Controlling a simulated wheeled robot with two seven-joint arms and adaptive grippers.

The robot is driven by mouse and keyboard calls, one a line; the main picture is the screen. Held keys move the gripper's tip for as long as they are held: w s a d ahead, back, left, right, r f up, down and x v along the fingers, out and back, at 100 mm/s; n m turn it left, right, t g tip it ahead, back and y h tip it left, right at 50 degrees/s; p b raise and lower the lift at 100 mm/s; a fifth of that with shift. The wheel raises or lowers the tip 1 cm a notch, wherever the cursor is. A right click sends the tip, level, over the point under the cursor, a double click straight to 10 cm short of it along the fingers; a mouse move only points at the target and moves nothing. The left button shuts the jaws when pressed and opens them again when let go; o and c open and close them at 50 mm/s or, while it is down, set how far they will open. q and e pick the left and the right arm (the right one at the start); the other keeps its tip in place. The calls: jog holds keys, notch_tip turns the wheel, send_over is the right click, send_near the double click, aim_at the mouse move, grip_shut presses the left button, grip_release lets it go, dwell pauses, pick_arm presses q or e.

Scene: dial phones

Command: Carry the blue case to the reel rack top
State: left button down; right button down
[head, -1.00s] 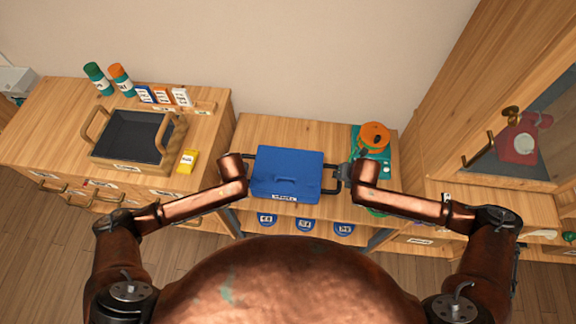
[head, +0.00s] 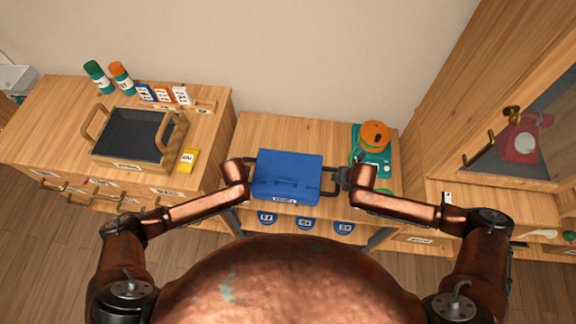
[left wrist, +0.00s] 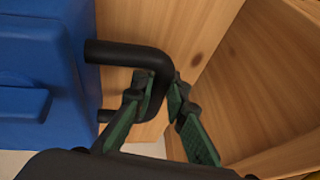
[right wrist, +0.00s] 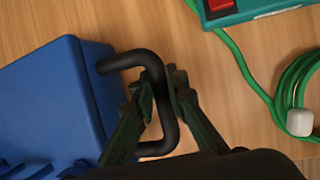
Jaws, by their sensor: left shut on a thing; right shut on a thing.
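The blue case (head: 287,172) is at the middle of the head view, over the front part of the wooden rack top (head: 290,128). It has a black side handle at each end. My left gripper (head: 246,178) is shut on the left handle, which shows between its green fingers in the left wrist view (left wrist: 153,95). My right gripper (head: 340,178) is shut on the right handle, seen between the fingers in the right wrist view (right wrist: 160,95). I cannot tell whether the case's underside touches the top.
A teal device with an orange reel (head: 375,134) and a green cord (right wrist: 245,65) stands at the right of the top. A black-lined tray (head: 130,137) sits on the left cabinet. Bare wood lies behind the case.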

pick_arm(q)
jog(key=shift+f, duration=0.2)
pick_arm(e)
jog(key=shift+f, duration=0.15)
pick_arm(q)
jog(key=c, duration=1.9)
grip_release()
jog(key=shift+c, duration=0.2)
pick_arm(e)
jog(key=c, duration=1.9)
grip_release()
jog(key=shift+f, duration=0.1)
jog(key=shift+c, duration=0.2)
pick_arm(q)
jog(key=v, duration=1.1)
jog(key=shift+s+r, duration=0.25)
jog(key=shift+r, duration=0.1)
pick_arm(e)
jog(key=shift+s+r, duration=0.1)
jog(key=shift+r, duration=0.15)
jog(key=v, duration=1.1)
jog(key=shift+r, duration=0.25)
jog(key=shift+s, duration=0.1)
